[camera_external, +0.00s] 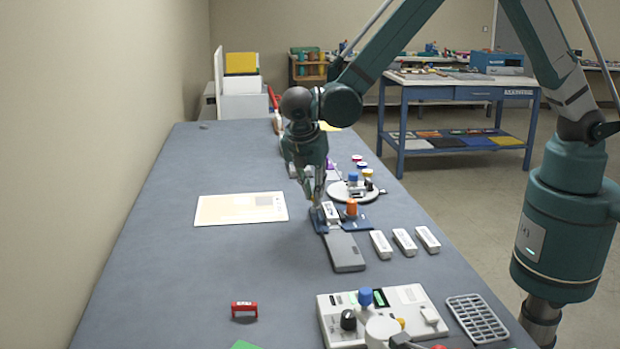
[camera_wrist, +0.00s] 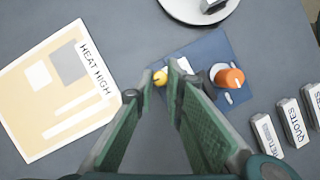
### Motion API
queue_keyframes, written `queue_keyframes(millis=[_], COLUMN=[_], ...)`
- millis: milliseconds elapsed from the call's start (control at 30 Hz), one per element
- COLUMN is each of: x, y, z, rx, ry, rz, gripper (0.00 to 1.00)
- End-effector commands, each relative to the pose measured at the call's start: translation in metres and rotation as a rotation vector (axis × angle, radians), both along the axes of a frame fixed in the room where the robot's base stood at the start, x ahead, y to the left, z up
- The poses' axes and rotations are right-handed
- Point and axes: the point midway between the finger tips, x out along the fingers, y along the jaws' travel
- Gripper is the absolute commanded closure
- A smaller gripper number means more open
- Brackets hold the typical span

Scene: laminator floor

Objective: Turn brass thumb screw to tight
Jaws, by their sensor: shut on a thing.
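The brass thumb screw (camera_wrist: 160,78) is a small yellow-gold knob at the left edge of a blue plate (camera_wrist: 212,54) in the wrist view. My gripper (camera_wrist: 160,72) has its two green fingers pointing down at it, with the tips close on either side of the screw and shut on it. In the external view my gripper (camera_external: 317,204) is down at the left side of the blue plate (camera_external: 358,223) and hides the screw. An orange knob (camera_wrist: 228,77) stands on the same plate, right of the screw. The screw's turn angle cannot be read.
A "HEAT HIGH" sheet (camera_external: 240,208) lies left of the plate. A grey block (camera_external: 344,252) and several labelled white blocks (camera_external: 404,241) sit nearer the camera. A round white base (camera_external: 340,191) stands behind the plate, and a white control panel (camera_external: 400,300) is in front.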

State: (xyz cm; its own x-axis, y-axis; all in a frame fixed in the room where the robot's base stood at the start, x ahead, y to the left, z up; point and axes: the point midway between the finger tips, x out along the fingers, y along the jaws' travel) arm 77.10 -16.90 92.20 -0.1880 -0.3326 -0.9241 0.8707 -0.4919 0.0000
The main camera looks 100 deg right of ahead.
Motion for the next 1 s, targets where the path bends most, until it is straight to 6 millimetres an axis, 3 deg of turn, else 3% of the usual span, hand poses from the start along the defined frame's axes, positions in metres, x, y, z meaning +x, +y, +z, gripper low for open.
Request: queue_keyframes(millis=[1000], x=[0.0049], y=[-0.0082], z=[-0.0018], rx=[0.001], ry=[0.001], rz=[-0.911], gripper=[1.0])
